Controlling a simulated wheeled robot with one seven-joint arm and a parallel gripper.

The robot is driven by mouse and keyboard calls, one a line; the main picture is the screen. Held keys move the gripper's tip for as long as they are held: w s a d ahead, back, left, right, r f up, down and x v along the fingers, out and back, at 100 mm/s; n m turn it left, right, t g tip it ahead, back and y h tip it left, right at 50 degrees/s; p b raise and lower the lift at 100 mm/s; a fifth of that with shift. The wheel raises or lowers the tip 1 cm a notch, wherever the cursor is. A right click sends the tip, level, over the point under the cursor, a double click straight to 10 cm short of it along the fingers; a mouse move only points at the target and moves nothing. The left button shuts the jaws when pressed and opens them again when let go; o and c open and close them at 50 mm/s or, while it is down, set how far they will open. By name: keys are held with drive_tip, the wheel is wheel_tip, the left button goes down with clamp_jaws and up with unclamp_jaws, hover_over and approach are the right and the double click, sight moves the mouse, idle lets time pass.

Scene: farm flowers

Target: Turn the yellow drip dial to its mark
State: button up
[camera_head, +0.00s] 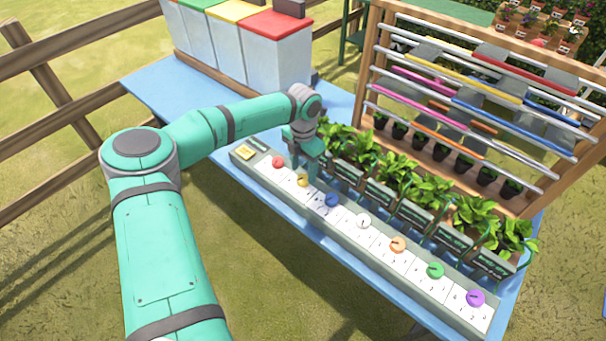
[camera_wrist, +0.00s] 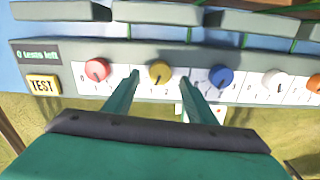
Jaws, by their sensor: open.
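The yellow drip dial (camera_head: 302,181) is on the grey control panel (camera_head: 262,172), between the red dial (camera_head: 278,161) and the blue dial (camera_head: 331,200). In the wrist view the yellow dial (camera_wrist: 160,72) is a round knob above a white scale plate with small digits. Its pointer seems to aim down and left; its mark is too small to make out. My gripper (camera_head: 306,172) is open over the panel. In the wrist view its two fingers (camera_wrist: 158,85) stand to the left and right of the yellow dial, with gaps between; whether they touch it cannot be told.
White (camera_head: 363,221), orange (camera_head: 398,244), green (camera_head: 435,270) and purple (camera_head: 475,298) dials continue along the panel. A yellow TEST button (camera_wrist: 42,85) sits beside a display reading "0 tests left" (camera_wrist: 38,55). Leafy plants (camera_head: 395,170) stand behind the panel. Lidded bins (camera_head: 270,55) stand at the back.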

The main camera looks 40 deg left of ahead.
sight(303, 178)
wheel_tip(303, 178, up, 8)
drive_tip(key=shift+f, duration=0.15)
idle(0.6)
